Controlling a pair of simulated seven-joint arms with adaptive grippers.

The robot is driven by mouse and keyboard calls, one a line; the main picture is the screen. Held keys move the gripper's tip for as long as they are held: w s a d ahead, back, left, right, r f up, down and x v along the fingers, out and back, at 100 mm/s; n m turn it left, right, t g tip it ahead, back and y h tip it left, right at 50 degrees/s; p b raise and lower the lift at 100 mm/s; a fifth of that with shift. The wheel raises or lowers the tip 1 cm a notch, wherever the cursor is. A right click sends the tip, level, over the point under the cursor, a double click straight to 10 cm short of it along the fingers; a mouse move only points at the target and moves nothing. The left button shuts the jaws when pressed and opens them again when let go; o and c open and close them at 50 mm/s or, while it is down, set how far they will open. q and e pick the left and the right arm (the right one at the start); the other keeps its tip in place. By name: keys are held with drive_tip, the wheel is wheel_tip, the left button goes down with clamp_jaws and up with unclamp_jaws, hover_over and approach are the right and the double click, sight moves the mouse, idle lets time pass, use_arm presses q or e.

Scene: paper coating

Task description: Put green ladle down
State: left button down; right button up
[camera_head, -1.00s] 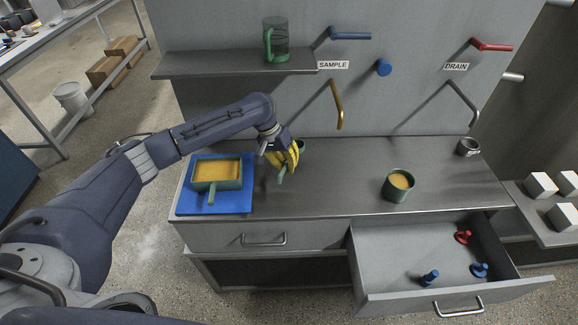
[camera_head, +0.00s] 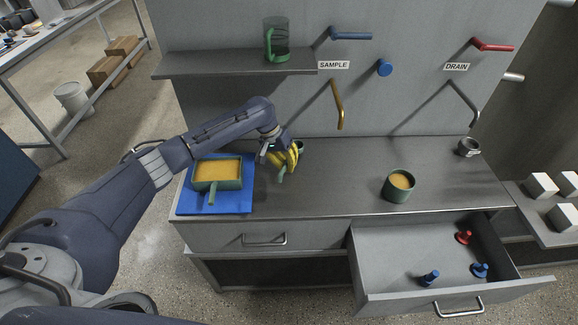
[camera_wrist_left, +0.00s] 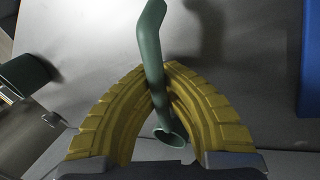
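My left gripper (camera_head: 284,158) is over the steel counter, right of the blue mat (camera_head: 243,206). In the left wrist view its yellow fingers (camera_wrist_left: 160,80) close around the handle of the green ladle (camera_wrist_left: 152,45). In the head view a green end of the ladle (camera_head: 281,176) shows below the fingers. Another green part shows behind them, partly hidden. The ladle is close to the counter; I cannot tell whether it touches. My right gripper is out of view.
A green square pan (camera_head: 212,185) with orange contents stands on the blue mat. A green cup (camera_head: 398,188) with orange contents stands right of centre. An open drawer (camera_head: 400,302) juts out in front. A brass spout (camera_head: 337,104) hangs behind. Counter between ladle and cup is clear.

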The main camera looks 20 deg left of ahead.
use_arm(q)
drive_tip(key=shift+f, duration=0.6)
drive_tip(key=c, duration=2.1)
unclamp_jaws()
drive_tip(key=o, duration=0.4)
drive_tip(key=shift+o, duration=0.5)
drive_tip(key=shift+a+f, duration=0.1)
drive_tip(key=shift+a, duration=0.1)
drive_tip(key=v, duration=0.6)
drive_tip(key=shift+d, duration=0.25)
drive_tip(key=a, duration=1.1)
drive_tip(key=shift+s+a+r, duration=0.2)
drive_tip(key=shift+s+a, duration=0.2)
